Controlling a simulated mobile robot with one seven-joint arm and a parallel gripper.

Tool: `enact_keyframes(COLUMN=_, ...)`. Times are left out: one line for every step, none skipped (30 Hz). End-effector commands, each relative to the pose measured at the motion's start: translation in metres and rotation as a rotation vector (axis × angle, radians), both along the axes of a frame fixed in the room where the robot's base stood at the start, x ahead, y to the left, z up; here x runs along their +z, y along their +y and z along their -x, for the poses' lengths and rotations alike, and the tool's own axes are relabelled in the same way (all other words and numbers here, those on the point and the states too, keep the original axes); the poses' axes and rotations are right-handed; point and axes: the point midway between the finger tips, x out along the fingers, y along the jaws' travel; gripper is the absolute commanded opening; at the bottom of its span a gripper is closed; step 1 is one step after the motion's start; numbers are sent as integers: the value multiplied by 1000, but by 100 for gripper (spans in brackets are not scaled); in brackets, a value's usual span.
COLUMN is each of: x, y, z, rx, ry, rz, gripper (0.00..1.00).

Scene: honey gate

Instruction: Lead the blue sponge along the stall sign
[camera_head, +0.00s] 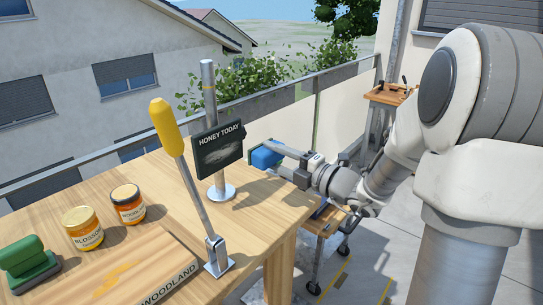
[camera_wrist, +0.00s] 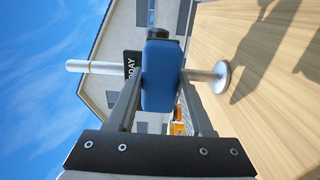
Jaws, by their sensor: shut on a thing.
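The stall sign (camera_head: 219,148) is a dark board reading "HONEY TODAY", fixed to a metal post (camera_head: 209,95) on the wooden table. A pale smear shows on its lower face. My gripper (camera_head: 272,155) is shut on the blue sponge (camera_head: 264,158), just right of the sign's right edge. In the wrist view the sponge (camera_wrist: 161,75) sits between both fingers of my gripper (camera_wrist: 160,85) and covers much of the sign (camera_wrist: 131,68). I cannot tell whether sponge and sign touch.
A yellow-handled lever (camera_head: 167,127) stands in front of the sign. Honey jars (camera_head: 83,229) (camera_head: 128,205), a green stamp-like block (camera_head: 28,262) and a crate marked "WOODLAND" (camera_head: 150,275) are at the left and front. A railing (camera_head: 290,92) runs behind the table.

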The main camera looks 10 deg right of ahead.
Motion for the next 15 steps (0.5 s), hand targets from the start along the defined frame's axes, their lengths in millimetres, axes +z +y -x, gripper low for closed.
enact_keyframes(x=0, y=0, z=0, rx=0, ry=0, rz=0, gripper=0)
enact_keyframes(x=0, y=0, z=0, rx=0, ry=0, rz=0, gripper=0)
enact_keyframes(x=0, y=0, z=0, rx=0, ry=0, rz=0, gripper=0)
enact_keyframes(x=0, y=0, z=0, rx=0, ry=0, rz=0, gripper=0)
enact_keyframes(x=0, y=0, z=0, rx=0, ry=1, rz=-1, gripper=0)
enact_keyframes(x=1, y=0, z=0, rx=1, ry=1, rz=0, gripper=0)
enact_keyframes(x=1, y=0, z=0, rx=1, ry=1, rz=0, gripper=0)
enact_keyframes(x=2, y=-1, z=0, rx=2, ry=2, rz=-1, gripper=0)
enact_keyframes(x=3, y=-1, z=1, rx=3, ry=2, rz=-2, gripper=0)
enact_keyframes(x=3, y=-1, z=1, rx=4, ry=2, rz=-3, gripper=0)
enact_keyframes(x=2, y=1, z=-2, rx=6, ry=2, rz=-2, gripper=0)
enact_keyframes(x=2, y=5, z=-7, rx=6, ry=0, rz=-2, gripper=0)
enact_keyframes(x=2, y=8, z=-10, rx=7, ry=1, rz=-2, gripper=0)
enact_keyframes(x=2, y=12, z=-14, rx=9, ry=2, rz=-2, gripper=0)
enact_keyframes(x=2, y=16, z=-20, rx=8, ry=1, rz=-3, gripper=0)
